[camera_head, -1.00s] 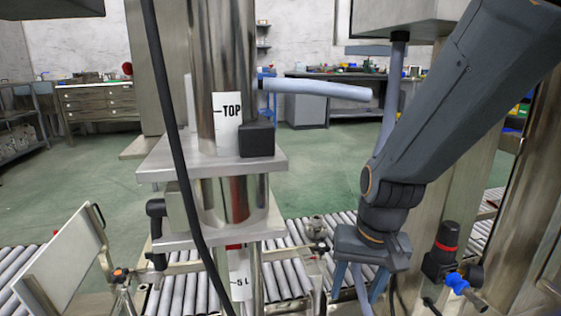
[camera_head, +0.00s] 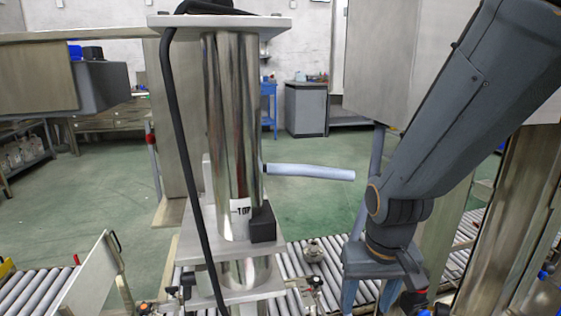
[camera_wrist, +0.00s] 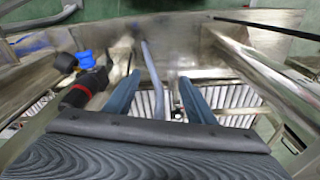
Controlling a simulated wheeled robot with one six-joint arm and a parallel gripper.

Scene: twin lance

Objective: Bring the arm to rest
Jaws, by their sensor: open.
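My dark grey arm (camera_head: 450,120) reaches in from the upper right of the head view and bends at its wrist. My gripper (camera_head: 369,300) points down with its two blue-grey fingers apart. In the wrist view, the gripper (camera_wrist: 157,92) shows both fingers spread, with nothing clamped between them. A pale blue-grey tube (camera_wrist: 155,75) runs up the picture between the fingers; I cannot tell how far beyond them it lies. The fingertips come near the bottom edge of the head view.
A steel cylinder (camera_head: 233,120) on metal plates stands left of my arm, with a pale blue tube (camera_head: 310,172) sticking out right. Roller conveyors (camera_head: 300,262) run below. A black fitting with a red band (camera_wrist: 78,93) and blue valve is left of the fingers. Green floor (camera_head: 310,210) lies beyond.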

